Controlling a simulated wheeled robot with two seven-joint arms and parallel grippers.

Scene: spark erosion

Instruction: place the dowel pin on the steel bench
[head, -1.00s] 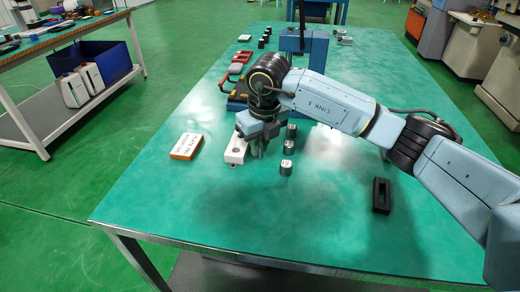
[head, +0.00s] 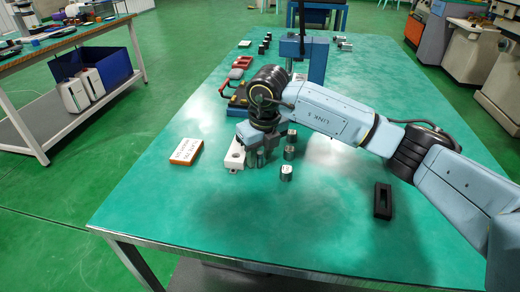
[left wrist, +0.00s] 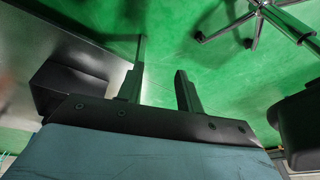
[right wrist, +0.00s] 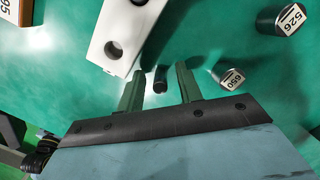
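The dowel pin (right wrist: 160,79) is a small dark cylinder in the right wrist view. It is between the fingertips of my right gripper (right wrist: 158,82), with a gap to each finger. In the head view my right gripper (head: 259,158) is low over the bench beside a white block, and the pin cannot be made out there. The steel bench (head: 225,215) has a green top with a metal edge. My left gripper (left wrist: 160,75) is open and empty above the green floor in its wrist view, outside the head view.
The white block with a hole (right wrist: 113,47) is just left of the pin. Metal cylinders marked 650 (right wrist: 231,79) and 526 (right wrist: 288,20) stand to the right. An orange-edged label block (head: 186,151) lies left, a black slotted block (head: 383,201) right. The bench front is clear.

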